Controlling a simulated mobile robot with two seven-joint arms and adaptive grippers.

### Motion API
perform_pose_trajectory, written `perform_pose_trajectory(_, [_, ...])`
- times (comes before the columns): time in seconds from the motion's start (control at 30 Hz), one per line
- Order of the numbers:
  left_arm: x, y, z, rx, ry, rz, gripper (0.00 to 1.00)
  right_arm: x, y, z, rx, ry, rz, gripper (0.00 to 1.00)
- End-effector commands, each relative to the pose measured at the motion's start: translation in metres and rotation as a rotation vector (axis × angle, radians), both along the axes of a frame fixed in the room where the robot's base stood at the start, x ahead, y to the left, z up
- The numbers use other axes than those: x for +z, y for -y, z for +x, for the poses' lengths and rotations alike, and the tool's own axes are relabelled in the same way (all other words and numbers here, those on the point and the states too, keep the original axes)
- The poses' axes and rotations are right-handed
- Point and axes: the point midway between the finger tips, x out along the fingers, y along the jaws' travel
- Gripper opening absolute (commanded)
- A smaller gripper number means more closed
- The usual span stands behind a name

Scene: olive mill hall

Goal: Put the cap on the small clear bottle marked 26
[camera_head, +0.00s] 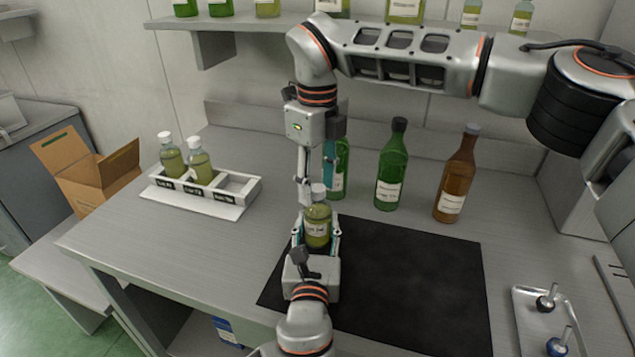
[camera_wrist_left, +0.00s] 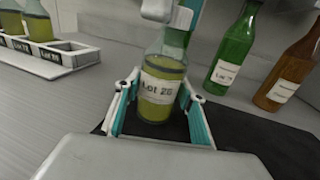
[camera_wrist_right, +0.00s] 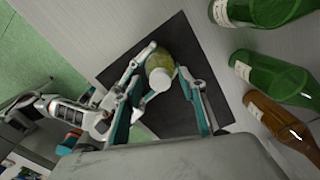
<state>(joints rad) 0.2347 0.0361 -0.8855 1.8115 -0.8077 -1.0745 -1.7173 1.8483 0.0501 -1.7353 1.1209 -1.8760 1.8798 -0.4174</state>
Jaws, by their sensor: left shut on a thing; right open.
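The small clear bottle (camera_head: 317,227) with yellow-green oil stands upright at the left part of the black mat (camera_head: 410,280). Its label in the left wrist view (camera_wrist_left: 158,90) seems to read Lot 26. My left gripper (camera_head: 317,240) is shut around its body. A white cap (camera_head: 318,190) sits at the top of the neck; it also shows in the right wrist view (camera_wrist_right: 160,79). I cannot tell how tightly it sits. My right gripper (camera_head: 318,172) points down from above, open, with its fingers on either side of the cap and apart from it.
Two green bottles (camera_head: 392,170) and a brown bottle (camera_head: 456,175) stand behind the mat. A white rack (camera_head: 238,190) with two capped bottles is left. A metal tray (camera_head: 530,320) with two stoppers lies right. A cardboard box (camera_head: 90,175) is far left.

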Motion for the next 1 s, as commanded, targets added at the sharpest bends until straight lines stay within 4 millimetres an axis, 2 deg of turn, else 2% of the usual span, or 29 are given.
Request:
perform_pose_trajectory(0.17, [0.000, 0.000, 0.000, 0.000, 0.000, 0.000, 0.00, 0.012, 0.000, 0.001, -0.002, 0.002, -0.001, 0.41])
perform_pose_trajectory(0.5, [0.000, 0.000, 0.000, 0.000, 0.000, 0.000, 0.00, 0.078, 0.000, 0.001, -0.002, 0.005, 0.000, 0.41])
perform_pose_trajectory(0.7, [0.000, 0.000, 0.000, 0.000, 0.000, 0.000, 0.00, 0.108, 0.000, 0.000, -0.001, 0.003, -0.001, 0.41])
perform_pose_trajectory(1.0, [0.000, 0.000, 0.000, 0.000, 0.000, 0.000, 0.00, 0.120, 0.000, 0.000, 0.001, 0.000, 0.000, 0.41])
